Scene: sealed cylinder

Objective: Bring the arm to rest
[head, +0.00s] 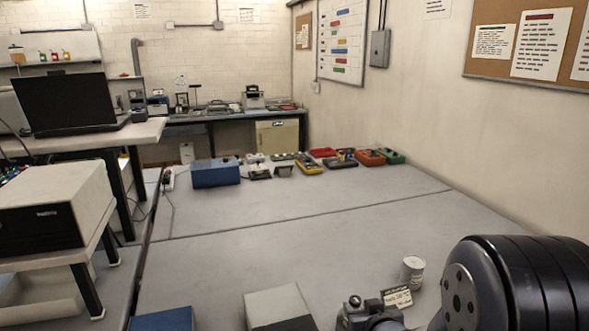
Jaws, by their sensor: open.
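The large dark rounded joint of my arm (510,285) fills the lower right corner of the head view. My gripper's fingertips do not show in this view. A small pale cylinder (412,272) with a faint label stands upright on the grey bench (300,245), just left of my arm joint. A small card with printed text (397,297) stands in front of it. A dark metal device with a knob (365,314) is at the bottom edge, partly cut off.
A grey box (278,308) and a blue box (163,320) sit at the front edge of the view. A blue case (215,172) and several coloured trays and meters line the bench's far end. The middle of the bench is clear. A wall (480,150) runs along the right.

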